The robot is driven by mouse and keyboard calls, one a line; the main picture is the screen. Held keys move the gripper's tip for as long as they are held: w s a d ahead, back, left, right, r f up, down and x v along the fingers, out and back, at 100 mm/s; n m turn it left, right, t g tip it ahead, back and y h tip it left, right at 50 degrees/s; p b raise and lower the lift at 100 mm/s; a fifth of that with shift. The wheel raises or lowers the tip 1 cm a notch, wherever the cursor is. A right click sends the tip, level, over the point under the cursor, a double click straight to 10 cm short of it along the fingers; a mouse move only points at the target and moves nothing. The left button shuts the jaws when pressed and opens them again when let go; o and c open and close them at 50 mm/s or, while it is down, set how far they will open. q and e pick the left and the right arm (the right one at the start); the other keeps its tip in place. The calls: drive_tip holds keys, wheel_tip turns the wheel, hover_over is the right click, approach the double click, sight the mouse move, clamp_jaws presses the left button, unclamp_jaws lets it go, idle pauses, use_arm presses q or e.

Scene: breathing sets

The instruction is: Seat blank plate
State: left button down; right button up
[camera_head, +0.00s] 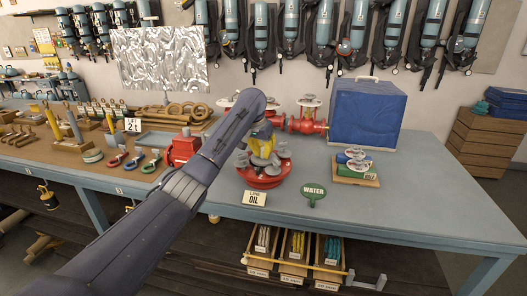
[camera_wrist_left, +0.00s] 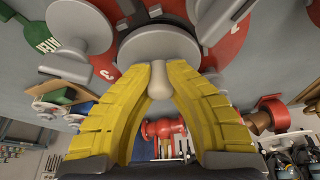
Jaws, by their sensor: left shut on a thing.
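My left gripper (camera_head: 262,143) is over the red round fixture (camera_head: 262,182) on the bench. In the left wrist view its yellow fingers (camera_wrist_left: 158,82) are shut on the pale knob of a grey round blank plate (camera_wrist_left: 160,43). The plate lies against or just over the red face of the fixture, which shows there with white numerals (camera_wrist_left: 110,73); I cannot tell whether it touches. Other grey round pieces (camera_wrist_left: 75,30) stand around the rim of the fixture. In the head view the fingers and arm partly hide the plate. My right gripper is not in view.
A "LINE OIL" card (camera_head: 255,198) and a green "WATER" tag (camera_head: 314,191) lie in front. A board with coloured round pieces (camera_head: 357,173) and a blue covered box (camera_head: 367,112) stand right. Red pipework (camera_head: 306,122) is behind. The bench's front right is clear.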

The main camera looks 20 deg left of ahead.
use_arm(q)
drive_tip(key=shift+f, duration=0.45)
drive_tip(key=c, duration=1.4)
unclamp_jaws()
drive_tip(key=shift+o, duration=0.2)
drive_tip(key=v, duration=1.2)
drive_tip(key=shift+a, duration=0.1)
